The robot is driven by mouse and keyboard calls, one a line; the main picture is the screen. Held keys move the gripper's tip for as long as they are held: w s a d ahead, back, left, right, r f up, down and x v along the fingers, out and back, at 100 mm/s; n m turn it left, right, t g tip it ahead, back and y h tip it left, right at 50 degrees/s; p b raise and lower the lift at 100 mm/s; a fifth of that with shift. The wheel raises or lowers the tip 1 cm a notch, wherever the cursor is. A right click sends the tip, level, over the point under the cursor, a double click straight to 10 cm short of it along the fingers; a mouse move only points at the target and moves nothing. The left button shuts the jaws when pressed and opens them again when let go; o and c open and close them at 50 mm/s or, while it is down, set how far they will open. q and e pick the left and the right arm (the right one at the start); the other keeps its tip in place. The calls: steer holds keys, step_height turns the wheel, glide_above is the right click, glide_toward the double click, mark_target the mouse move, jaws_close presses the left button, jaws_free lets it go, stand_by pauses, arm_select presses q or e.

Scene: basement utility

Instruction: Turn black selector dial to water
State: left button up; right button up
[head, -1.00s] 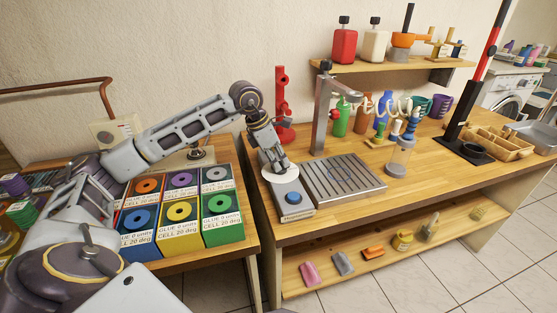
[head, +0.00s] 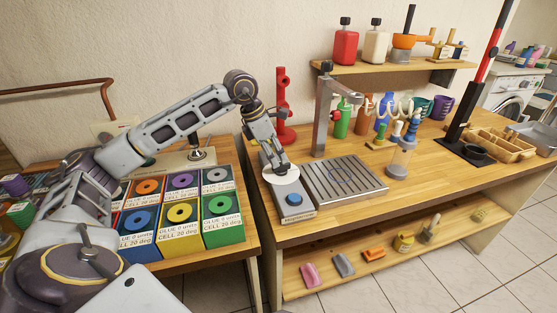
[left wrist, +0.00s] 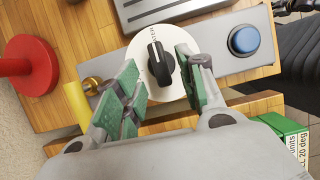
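The black selector dial (left wrist: 160,64) is an oblong knob with a pale pointer line, on a round white plate (left wrist: 142,48) with small lettering I cannot read. In the left wrist view, my left gripper (left wrist: 160,88) is open, its green-padded fingers on either side of the dial. A gap shows between the right finger and the knob; I cannot tell whether the left finger touches it. In the head view, my left gripper (head: 280,164) reaches down over the white plate (head: 286,175) and hides the dial. My right gripper is not in view.
A blue button (head: 294,200) sits on the same grey base. A slatted drip tray (head: 345,180) and grey column (head: 321,118) stand beside it, with a red stand (head: 283,105) behind.

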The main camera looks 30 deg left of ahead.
arm_select(q)
steer(key=v, duration=0.8)
steer(key=shift+s+r, duration=0.1)
steer(key=shift+r, duration=0.1)
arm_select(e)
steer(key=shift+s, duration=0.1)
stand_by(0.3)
arm_select(q)
step_height(320, 180, up, 21)
steer(key=p, duration=2.1)
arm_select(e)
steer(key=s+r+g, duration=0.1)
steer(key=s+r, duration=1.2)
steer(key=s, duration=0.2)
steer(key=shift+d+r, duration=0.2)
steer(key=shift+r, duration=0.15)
arm_select(q)
steer(key=shift+r, duration=0.1)
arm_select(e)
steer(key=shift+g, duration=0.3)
arm_select(q)
steer(key=shift+r+p, duration=0.3)
steer(key=shift+p, duration=0.2)
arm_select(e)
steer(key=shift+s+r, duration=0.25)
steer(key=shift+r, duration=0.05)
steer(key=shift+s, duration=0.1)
